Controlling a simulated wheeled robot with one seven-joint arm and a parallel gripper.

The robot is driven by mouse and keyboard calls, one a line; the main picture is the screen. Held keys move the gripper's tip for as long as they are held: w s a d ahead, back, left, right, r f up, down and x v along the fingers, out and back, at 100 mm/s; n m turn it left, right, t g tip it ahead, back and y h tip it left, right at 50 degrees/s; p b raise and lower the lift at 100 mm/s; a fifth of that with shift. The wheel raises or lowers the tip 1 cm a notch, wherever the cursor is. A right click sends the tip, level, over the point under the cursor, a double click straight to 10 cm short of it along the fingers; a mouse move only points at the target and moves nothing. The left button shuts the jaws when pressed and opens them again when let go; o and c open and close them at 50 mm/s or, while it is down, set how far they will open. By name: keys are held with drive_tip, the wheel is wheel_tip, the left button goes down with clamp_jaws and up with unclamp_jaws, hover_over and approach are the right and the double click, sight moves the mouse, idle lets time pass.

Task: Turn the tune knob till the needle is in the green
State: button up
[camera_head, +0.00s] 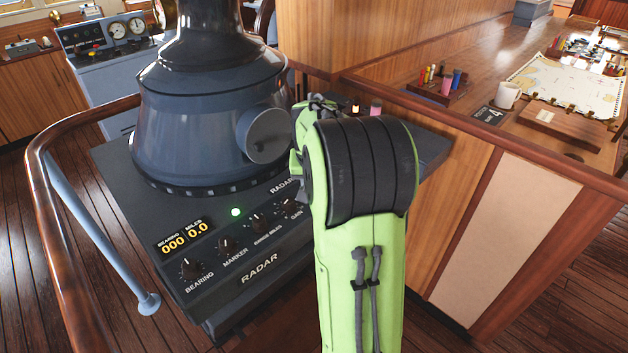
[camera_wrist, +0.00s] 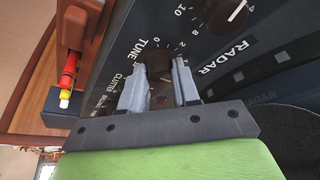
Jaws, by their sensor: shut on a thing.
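The tune knob (camera_wrist: 160,64) is a dark round knob on the black radar panel, beside the white word TUNE in the wrist view. My gripper (camera_wrist: 160,72) has one grey finger on each side of it and is shut on it. The fingers and the viewing angle hide part of the knob, so its pointer is not clear. In the head view my green and black arm covers this part of the radar console (camera_head: 225,285), and the gripper and knob are hidden. I cannot make out the needle or a green band in either view.
A larger knob (camera_wrist: 222,12) with a numbered scale is near the tune knob. The bearing knob (camera_head: 190,268), marker knob (camera_head: 226,246) and more knobs line the console front. A wooden handrail (camera_head: 60,230) curves around its left. A rack with red and yellow items (camera_wrist: 68,80) is close by.

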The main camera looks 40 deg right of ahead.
drive_tip(key=o, duration=1)
drive_tip(key=shift+o, duration=0.2)
drive_tip(key=p+v, duration=0.3)
drive_tip(key=v, duration=1.2)
drive_tip(key=shift+s+a+r+p, duration=0.15)
drive_tip(key=shift+a+r+p, duration=0.05)
drive_tip(key=shift+r+p, duration=0.15)
drive_tip(key=s+a+f+n+t+y, duration=0.1)
drive_tip(key=s+a+f+n, duration=0.1)
drive_tip(key=s+a+n, duration=0.2)
drive_tip(key=s+a+f+n+t+y, duration=0.1)
drive_tip(key=s+a+f+n+y, duration=0.1)
drive_tip(key=s+a, duration=0.9)
drive_tip(key=a+f+n, duration=0.1)
drive_tip(key=a+n, duration=0.1)
drive_tip(key=a, duration=0.4)
drive_tip(key=shift+s+a+n, duration=0.3)
drive_tip(key=shift+a+n, duration=0.05)
drive_tip(key=shift+n, duration=0.05)
